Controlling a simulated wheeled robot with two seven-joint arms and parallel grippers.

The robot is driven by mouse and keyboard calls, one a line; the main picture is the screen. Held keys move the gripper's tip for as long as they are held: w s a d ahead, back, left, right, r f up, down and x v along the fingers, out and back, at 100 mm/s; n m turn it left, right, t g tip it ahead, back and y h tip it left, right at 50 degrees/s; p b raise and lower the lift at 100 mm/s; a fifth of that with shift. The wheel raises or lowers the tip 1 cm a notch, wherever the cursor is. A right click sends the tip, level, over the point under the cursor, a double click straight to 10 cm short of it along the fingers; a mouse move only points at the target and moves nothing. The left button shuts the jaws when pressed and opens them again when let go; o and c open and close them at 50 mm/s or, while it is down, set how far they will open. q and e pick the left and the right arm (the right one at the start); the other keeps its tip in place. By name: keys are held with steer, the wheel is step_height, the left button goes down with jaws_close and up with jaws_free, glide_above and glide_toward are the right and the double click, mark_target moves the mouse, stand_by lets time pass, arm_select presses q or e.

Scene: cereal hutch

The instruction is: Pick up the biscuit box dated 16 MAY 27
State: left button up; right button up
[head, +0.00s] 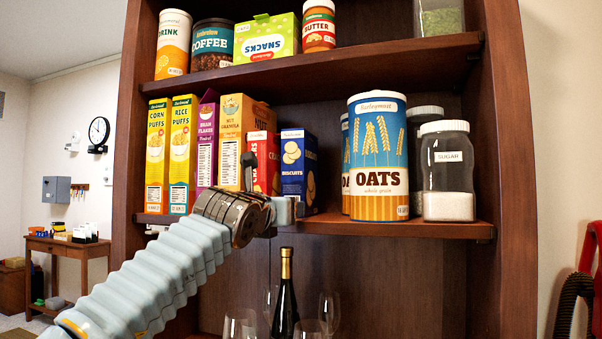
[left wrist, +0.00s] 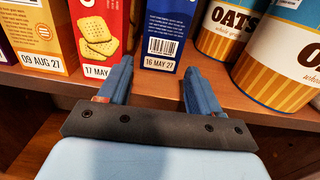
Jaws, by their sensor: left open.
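The blue biscuits box (head: 299,168) stands upright on the middle shelf, between the red crackers box (head: 263,160) and the oats. In the left wrist view the blue box (left wrist: 168,30) carries the date 16 MAY 27 at its bottom edge, and the red box (left wrist: 100,35) beside it reads 17 MAY, its end hidden by a finger. My left gripper (head: 292,208) is at the shelf front, just before the blue box. In the left wrist view its fingers (left wrist: 155,82) are apart and empty, one toward each side of the blue box's base. My right gripper is not in view.
Two oats canisters (head: 378,155) stand close on the right, with a sugar jar (head: 447,175) beyond. Taller cereal boxes (head: 183,155) fill the left. The upper shelf (head: 330,66) runs overhead. A wine bottle (head: 286,295) and glasses stand below the shelf (head: 390,227).

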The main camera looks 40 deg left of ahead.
arm_select(q)
steer(key=x, duration=0.3)
steer(key=p+x, duration=0.1)
steer(key=x, duration=0.1)
steer(key=shift+d+f, duration=0.1)
steer(key=shift+f, duration=0.15)
steer(key=shift+c, duration=0.3)
steer(key=shift+s, duration=0.1)
jaws_close()
